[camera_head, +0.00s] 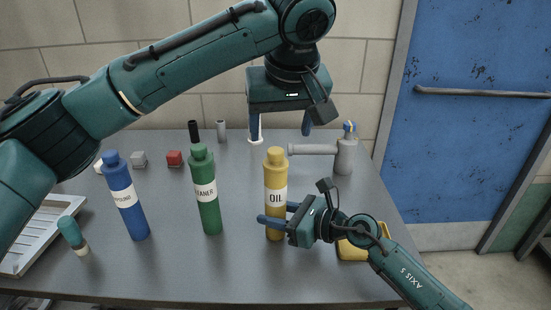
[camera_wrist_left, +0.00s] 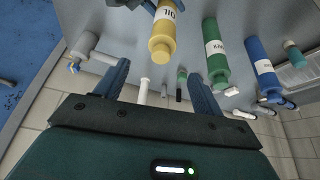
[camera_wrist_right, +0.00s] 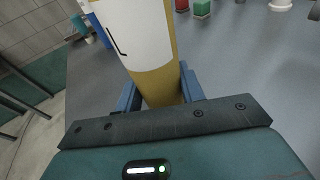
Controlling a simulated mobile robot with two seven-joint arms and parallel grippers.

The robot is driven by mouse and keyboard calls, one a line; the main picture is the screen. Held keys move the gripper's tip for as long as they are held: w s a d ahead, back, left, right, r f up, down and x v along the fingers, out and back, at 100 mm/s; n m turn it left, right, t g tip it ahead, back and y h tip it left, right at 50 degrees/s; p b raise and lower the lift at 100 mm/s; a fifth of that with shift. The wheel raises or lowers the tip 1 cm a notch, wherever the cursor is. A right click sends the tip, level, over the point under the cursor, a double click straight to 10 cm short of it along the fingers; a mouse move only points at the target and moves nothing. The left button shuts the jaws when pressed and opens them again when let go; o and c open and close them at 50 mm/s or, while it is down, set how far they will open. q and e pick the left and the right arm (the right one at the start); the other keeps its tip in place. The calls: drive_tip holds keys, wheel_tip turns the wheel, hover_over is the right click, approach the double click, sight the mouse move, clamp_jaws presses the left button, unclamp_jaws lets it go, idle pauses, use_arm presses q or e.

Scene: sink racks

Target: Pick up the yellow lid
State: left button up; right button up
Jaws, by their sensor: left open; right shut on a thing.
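The yellow bottle marked OIL (camera_head: 276,197) stands upright on the table, with its yellow lid (camera_head: 275,156) on top. My right gripper (camera_head: 273,222) is shut around the lower part of the bottle; the right wrist view shows the bottle (camera_wrist_right: 150,60) between its fingers. My left gripper (camera_head: 281,127) is open and empty, pointing down, higher up and behind the bottle. In the left wrist view the lid (camera_wrist_left: 160,50) shows beyond the open fingers (camera_wrist_left: 158,80), apart from them. The right wrist view does not show the lid.
A green bottle (camera_head: 205,190) and a blue bottle (camera_head: 125,200) stand to the left. A grey spray-like bottle (camera_head: 345,155) stands right. A yellow object (camera_head: 352,250) is partly behind my right arm. Small blocks lie at the back left. A white rack (camera_head: 38,235) lies at the left edge.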

sight(277, 152)
use_arm(q)
drive_tip(key=x, duration=0.7)
drive_tip(key=shift+a+f, duration=0.15)
drive_tip(key=shift+f, duration=0.1)
drive_tip(key=c, duration=1.2)
wheel_tip(277, 152, up, 10)
use_arm(e)
drive_tip(key=o, duration=1)
